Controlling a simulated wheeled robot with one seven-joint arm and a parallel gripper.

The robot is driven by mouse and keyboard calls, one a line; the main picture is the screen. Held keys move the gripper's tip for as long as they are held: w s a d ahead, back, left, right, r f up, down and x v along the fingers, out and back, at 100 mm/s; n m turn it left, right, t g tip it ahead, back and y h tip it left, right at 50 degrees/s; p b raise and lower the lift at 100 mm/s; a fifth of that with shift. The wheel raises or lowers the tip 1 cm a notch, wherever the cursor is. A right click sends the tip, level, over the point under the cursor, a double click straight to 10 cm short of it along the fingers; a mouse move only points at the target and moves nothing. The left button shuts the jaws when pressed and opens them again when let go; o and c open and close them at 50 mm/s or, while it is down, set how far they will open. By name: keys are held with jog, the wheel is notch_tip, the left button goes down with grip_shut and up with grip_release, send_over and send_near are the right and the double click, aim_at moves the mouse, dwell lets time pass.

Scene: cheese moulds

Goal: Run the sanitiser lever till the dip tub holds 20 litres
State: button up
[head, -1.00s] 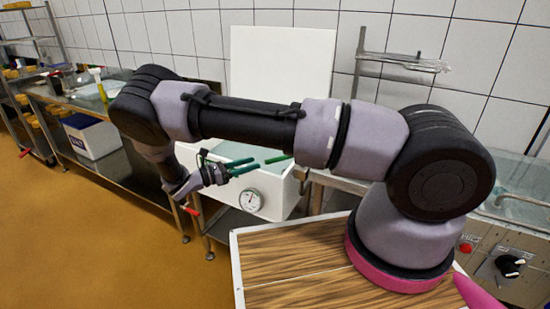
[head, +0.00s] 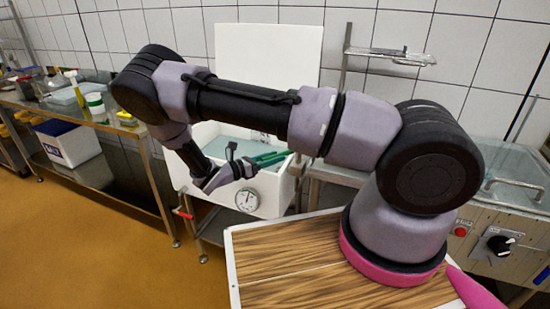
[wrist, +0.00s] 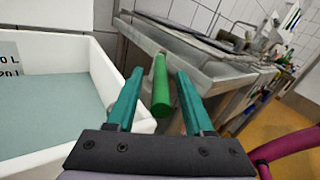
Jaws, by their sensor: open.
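The white dip tub (head: 273,200) stands on a metal stand and holds pale blue-green liquid, which also shows in the wrist view (wrist: 50,110). A label (wrist: 9,60) on its inner wall is cut off by the frame; it reads "0 L" and, lower, what looks like "20 L", with the liquid surface close to that lower line. A green lever handle (wrist: 160,88) stands beside the tub's right rim. My gripper (wrist: 160,80) is open, its teal fingers on either side of the handle with gaps visible. In the head view my gripper (head: 272,158) is over the tub's right side.
A round dial gauge (head: 246,200) is on the tub's front. A red-handled valve (head: 183,213) sticks out low at its left. A metal bench (wrist: 185,60) lies close beyond the handle. A control box with a black knob (head: 500,245) is at right. The floor at left is clear.

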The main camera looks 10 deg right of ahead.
jog(key=shift+w+d, duration=0.1)
jog(key=shift+d, duration=0.3)
grip_shut()
jog(key=shift+a, duration=0.1)
dwell(1.1)
